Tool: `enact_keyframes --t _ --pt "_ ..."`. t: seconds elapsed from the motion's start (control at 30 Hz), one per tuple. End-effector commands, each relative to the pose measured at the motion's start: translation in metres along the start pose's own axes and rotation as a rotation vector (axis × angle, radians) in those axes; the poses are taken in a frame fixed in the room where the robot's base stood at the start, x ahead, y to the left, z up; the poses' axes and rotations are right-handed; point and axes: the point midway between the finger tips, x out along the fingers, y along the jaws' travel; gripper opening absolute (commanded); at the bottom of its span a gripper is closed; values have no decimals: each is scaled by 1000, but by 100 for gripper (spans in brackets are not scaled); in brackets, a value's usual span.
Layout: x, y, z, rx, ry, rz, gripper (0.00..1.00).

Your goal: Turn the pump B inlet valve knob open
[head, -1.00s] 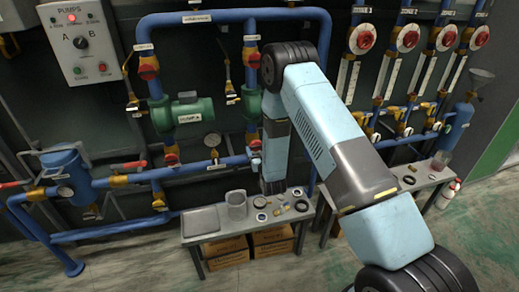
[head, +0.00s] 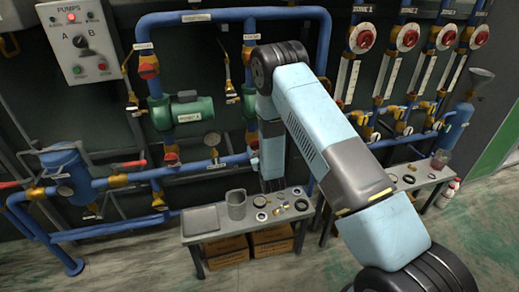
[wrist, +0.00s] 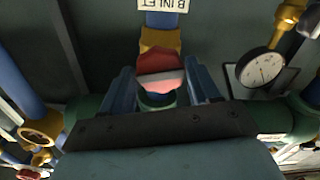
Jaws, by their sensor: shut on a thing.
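The pump B inlet valve knob (wrist: 160,66) is red with a pale band across its face. In the wrist view it sits on a brass valve body, below an upside-down "B INLET" label (wrist: 163,4). My gripper (wrist: 162,84) has its two blue fingers on either side of the knob and is shut on it. I cannot tell from these views how far the knob is turned.
A round gauge (wrist: 262,68) is to the right of the knob in the wrist view. Green pump A (head: 184,112) is left of my arm. A bench (head: 197,234) with a jug and small parts stands below. A control box (head: 78,42) hangs at upper left.

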Motion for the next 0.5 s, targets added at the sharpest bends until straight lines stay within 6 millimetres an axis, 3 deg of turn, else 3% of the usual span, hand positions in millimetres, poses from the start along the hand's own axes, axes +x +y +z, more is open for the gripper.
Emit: enact_keyframes --t 0.2,0.5 --pt "0 2 0 -155 0 4 25" --pt "0 3 0 -171 -1 4 25"
